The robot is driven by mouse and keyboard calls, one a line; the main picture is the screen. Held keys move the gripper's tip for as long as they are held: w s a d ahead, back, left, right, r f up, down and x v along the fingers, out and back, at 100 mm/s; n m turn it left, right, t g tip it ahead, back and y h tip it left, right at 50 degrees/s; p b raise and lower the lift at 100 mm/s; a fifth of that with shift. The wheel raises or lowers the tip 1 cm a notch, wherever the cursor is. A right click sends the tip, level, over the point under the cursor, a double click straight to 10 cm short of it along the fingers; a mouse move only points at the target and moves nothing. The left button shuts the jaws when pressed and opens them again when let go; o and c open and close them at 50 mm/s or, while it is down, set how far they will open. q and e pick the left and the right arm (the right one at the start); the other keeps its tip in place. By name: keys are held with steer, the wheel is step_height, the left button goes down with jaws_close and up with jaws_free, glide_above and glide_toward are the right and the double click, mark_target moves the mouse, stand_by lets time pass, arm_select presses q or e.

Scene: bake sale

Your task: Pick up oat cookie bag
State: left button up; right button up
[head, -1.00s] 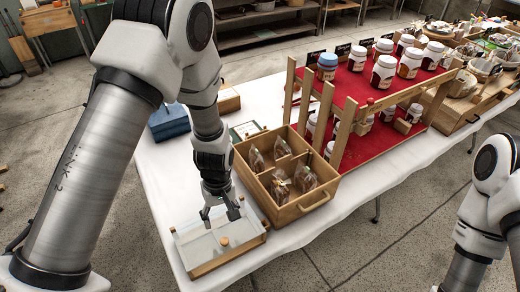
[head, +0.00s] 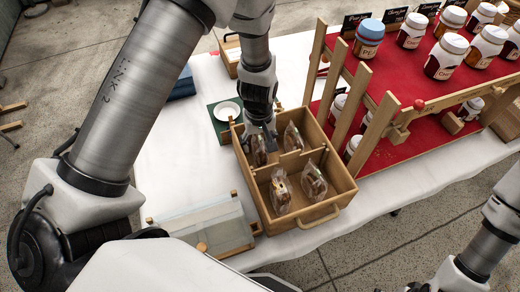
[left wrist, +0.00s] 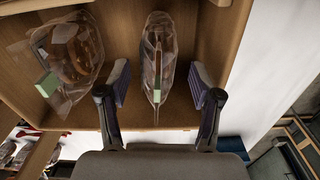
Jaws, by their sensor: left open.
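A wooden crate (head: 333,208) with dividers holds several clear bags of baked goods. My left gripper (head: 262,132) is over its far left compartment, pointing down, beside a bag (head: 258,152). In the left wrist view, the open fingers (left wrist: 158,98) are on either side of an upright, edge-on bag (left wrist: 157,55) with a green label, with gaps at both sides. A second bag (left wrist: 72,58) with brown contents leans to the left there. More bags (head: 281,190) stand in the near compartments. I cannot read which is the oat cookie bag. My right gripper is outside the picture.
A low clear-topped case (head: 205,228) stands left of the crate. A red-lined wooden rack (head: 384,60) of jars stands to the right. White tablecloth is bare at the left.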

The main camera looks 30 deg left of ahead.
arm_select(q)
steer(key=f, duration=0.4)
steer(key=shift+w+f, duration=0.1)
steer(key=shift+w, duration=0.25)
steer(key=shift+s, duration=0.25)
steer(key=c, duration=0.9)
steer(key=shift+r, duration=0.2)
